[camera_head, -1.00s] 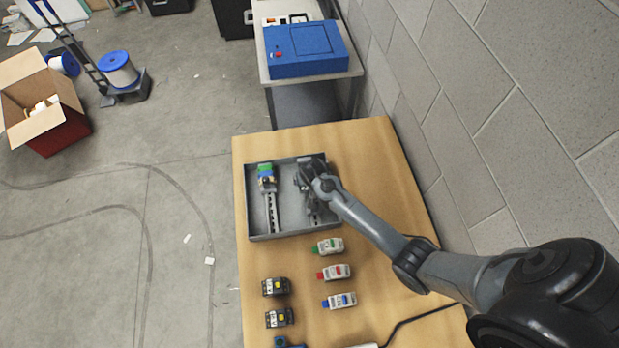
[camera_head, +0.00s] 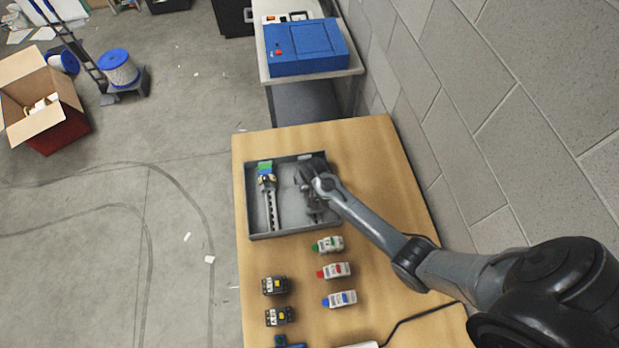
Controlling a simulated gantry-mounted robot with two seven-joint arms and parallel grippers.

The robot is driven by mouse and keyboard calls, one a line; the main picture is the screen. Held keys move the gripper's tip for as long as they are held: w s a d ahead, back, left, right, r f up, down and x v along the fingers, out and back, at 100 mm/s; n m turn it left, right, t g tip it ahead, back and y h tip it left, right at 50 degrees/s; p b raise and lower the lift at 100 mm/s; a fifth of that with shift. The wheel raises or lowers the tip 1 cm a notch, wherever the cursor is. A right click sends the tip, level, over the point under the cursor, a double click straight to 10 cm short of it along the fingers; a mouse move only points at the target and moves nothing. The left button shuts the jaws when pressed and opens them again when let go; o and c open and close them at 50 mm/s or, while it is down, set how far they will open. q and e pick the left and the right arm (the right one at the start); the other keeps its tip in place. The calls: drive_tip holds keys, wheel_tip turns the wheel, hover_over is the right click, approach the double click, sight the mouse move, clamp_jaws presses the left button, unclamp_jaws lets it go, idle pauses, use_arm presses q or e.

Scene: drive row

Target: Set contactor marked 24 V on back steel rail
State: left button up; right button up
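A grey tray (camera_head: 249,203) on the wooden table holds two slotted rails running away from me. The left rail (camera_head: 273,211) carries green, blue and dark-and-cream modules (camera_head: 266,172) at its far end. The right rail (camera_head: 315,210) is mostly hidden under my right gripper (camera_head: 309,180), which is low over the tray's far right part. I cannot tell whether its fingers are open or hold anything. Two black contactors with yellow patches, one (camera_head: 275,285) behind the other (camera_head: 279,317), sit on the table in front of the tray. Their markings are too small to read. My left gripper is out of view.
White modules with green (camera_head: 329,244), red (camera_head: 335,271) and blue (camera_head: 340,299) ends stand right of the contactors. A black cable (camera_head: 420,315) lies at front right. A block wall (camera_head: 480,130) borders the table's right side. The table behind the tray is clear.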

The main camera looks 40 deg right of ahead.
drive_tip(key=shift+f, duration=0.3)
drive_tip(key=o, duration=1.1)
drive_tip(key=shift+f, duration=0.1)
drive_tip(key=v, duration=1.1)
drive_tip(key=shift+w, duration=0.1)
